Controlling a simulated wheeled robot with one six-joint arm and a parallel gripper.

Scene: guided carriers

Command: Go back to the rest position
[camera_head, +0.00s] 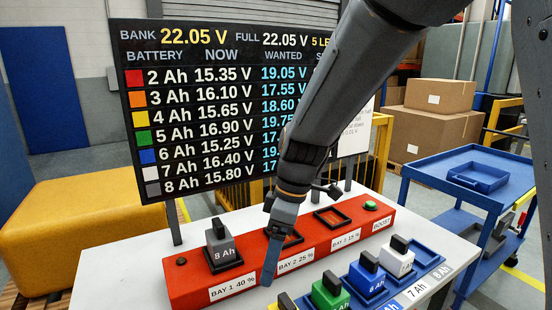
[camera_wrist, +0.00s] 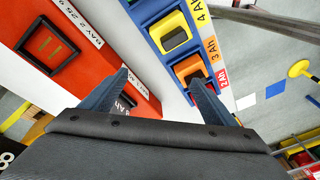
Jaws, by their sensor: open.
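My gripper (camera_head: 268,270) is open, with its fingers pointing down over the front of the red charging box (camera_head: 190,291). In the wrist view my gripper (camera_wrist: 158,88) has its two fingers well apart, with nothing held between them. The grey 8 Ah battery (camera_head: 222,250) stands upright in bay 1, left of my gripper and apart from it. Bay 3 (camera_head: 333,217) is empty. Bay 2 (camera_head: 290,239) is partly hidden by my arm, and its visible part looks empty.
Green (camera_head: 328,294), blue (camera_head: 368,270) and white (camera_head: 398,256) batteries stand in the front row; the blue 8 Ah slot (camera_head: 430,250) is empty. A voltage board (camera_head: 225,110) stands behind. A blue cart (camera_head: 480,168) is right; a yellow block (camera_head: 85,225) is left.

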